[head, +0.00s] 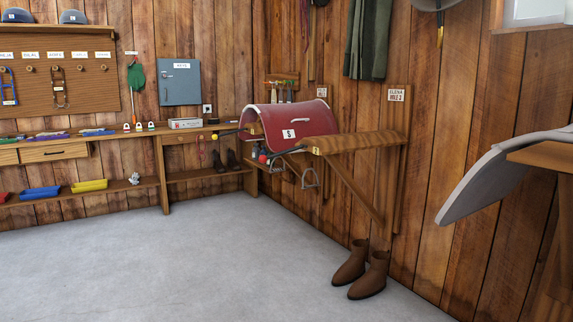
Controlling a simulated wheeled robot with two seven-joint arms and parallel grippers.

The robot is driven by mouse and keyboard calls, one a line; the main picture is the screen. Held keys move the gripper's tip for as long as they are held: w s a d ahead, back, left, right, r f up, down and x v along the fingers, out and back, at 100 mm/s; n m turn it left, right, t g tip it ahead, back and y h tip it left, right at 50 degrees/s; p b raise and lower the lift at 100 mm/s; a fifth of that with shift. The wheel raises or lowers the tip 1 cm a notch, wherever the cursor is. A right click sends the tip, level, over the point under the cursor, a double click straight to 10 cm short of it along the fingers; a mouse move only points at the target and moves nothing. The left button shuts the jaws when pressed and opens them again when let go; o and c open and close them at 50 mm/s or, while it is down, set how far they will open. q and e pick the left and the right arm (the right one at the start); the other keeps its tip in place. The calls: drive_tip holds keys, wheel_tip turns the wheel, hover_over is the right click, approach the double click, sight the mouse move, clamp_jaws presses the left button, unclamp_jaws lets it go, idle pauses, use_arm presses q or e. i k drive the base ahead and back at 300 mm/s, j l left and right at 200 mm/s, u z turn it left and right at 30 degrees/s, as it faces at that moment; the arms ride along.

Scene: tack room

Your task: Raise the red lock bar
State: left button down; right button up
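A dark rod with a small red ball end (262,158) juts out to the left of the bare wooden saddle rack (360,143) on the right wall. It looks like the red lock bar, and it lies roughly level or slightly tilted. Its far end is hidden near the rack's front. A similar dark rod with a yellow-green ball end (215,136) juts out farther back, in front of a red saddle pad (300,120). Neither of my grippers is in the head view.
Brown boots (368,275) stand on the floor below the rack. Stirrups (310,178) hang behind it. A grey saddle-like flap (490,180) juts in at right. A workbench (90,140) runs along the back wall. The grey floor (190,260) at centre and left is clear.

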sight(263, 159)
drive_tip(key=i+l+z, duration=0.3)
drive_tip(key=i, duration=0.55)
drive_tip(key=i+z, duration=0.35)
drive_tip(key=i, duration=0.5)
